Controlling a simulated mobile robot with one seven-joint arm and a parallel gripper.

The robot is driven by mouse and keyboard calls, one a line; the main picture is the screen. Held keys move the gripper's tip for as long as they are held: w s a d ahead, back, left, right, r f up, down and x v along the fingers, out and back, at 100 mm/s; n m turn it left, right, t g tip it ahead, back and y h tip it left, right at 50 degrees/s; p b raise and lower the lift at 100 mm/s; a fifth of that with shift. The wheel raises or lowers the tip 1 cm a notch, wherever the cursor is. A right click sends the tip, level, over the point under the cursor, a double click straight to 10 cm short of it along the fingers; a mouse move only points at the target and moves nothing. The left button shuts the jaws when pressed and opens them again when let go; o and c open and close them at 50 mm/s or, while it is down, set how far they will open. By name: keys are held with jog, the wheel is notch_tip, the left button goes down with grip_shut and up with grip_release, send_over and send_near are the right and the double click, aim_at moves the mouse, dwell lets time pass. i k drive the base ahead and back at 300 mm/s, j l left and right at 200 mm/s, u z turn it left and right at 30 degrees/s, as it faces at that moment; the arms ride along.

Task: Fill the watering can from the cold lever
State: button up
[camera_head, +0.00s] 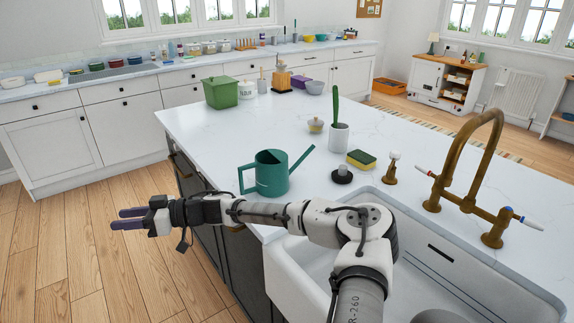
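The teal watering can (272,174) stands upright on the white island counter, left of the sink, its spout pointing right and its handle to the left. A bronze bridge tap (478,150) arches over the white sink (290,262). Its blue-marked lever (524,220) is on the right and its red-marked lever (427,172) on the left. My gripper (124,218) is out over the floor to the left of the island, well away from the can and tap. Its two purple fingers are apart with nothing between them. My arm hides part of the sink and counter edge.
A green box (221,92) is farther back. The counter around the can is mostly clear.

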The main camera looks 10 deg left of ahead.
aim_at(507, 213)
jog(key=z, duration=1.2)
jog(key=i+l+z, duration=0.15)
jog(key=l+z, duration=0.15)
jog(key=z, duration=0.2)
jog(key=i+l+z, duration=0.2)
jog(key=z, duration=0.3)
